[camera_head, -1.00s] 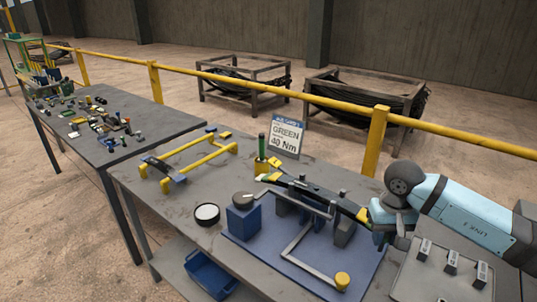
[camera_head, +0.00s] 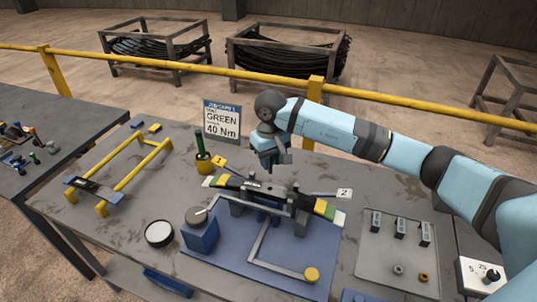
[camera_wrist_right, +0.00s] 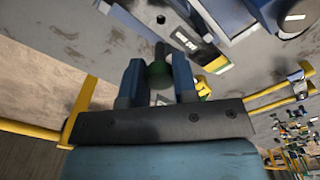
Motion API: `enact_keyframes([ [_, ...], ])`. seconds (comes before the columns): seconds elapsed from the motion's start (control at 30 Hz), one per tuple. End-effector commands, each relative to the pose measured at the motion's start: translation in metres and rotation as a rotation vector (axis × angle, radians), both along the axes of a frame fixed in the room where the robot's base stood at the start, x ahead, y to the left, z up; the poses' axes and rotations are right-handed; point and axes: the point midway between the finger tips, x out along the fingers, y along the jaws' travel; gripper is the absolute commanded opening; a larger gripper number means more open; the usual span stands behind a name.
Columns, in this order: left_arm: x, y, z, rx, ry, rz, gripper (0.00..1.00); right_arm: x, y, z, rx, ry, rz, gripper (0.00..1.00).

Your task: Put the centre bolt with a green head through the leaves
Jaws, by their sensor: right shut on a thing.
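My right gripper (camera_head: 276,166) is above the middle of the leaf stack, with its fingers pointing down. In the right wrist view it is shut on a green-headed bolt (camera_wrist_right: 158,76), with the dark shank reaching away beyond the fingers. The leaves (camera_head: 318,207) lie as a dark stack with green, yellow and white ends across the grey posts of a fixture. A gap shows between the fingers and the stack. The bolt is hard to make out in the head view, and whether its tip meets a hole cannot be told. My left gripper is not in view.
The blue fixture plate (camera_head: 225,250) carries a bent rod with a yellow knob (camera_head: 312,275). A yellow cup (camera_head: 203,167) with a green-topped item stands behind, near the torque sign (camera_head: 222,122). A yellow stand (camera_head: 130,170) is left, a grey tray (camera_head: 385,262) right.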

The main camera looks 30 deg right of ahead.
Motion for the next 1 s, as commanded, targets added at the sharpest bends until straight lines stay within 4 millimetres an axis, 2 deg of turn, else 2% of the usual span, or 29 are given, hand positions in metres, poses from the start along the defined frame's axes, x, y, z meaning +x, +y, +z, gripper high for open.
enact_keyframes([
  [0.33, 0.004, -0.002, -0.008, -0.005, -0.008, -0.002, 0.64, 0.0, 0.0, -0.003, 0.001, -0.001, 0.0, 0.1],
  [0.73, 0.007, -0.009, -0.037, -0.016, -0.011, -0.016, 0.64, 0.0, 0.0, -0.042, 0.001, -0.001, 0.0, 0.1],
  [1.0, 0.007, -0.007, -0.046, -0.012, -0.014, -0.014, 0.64, 0.0, 0.0, -0.052, 0.002, -0.001, 0.0, 0.1],
])
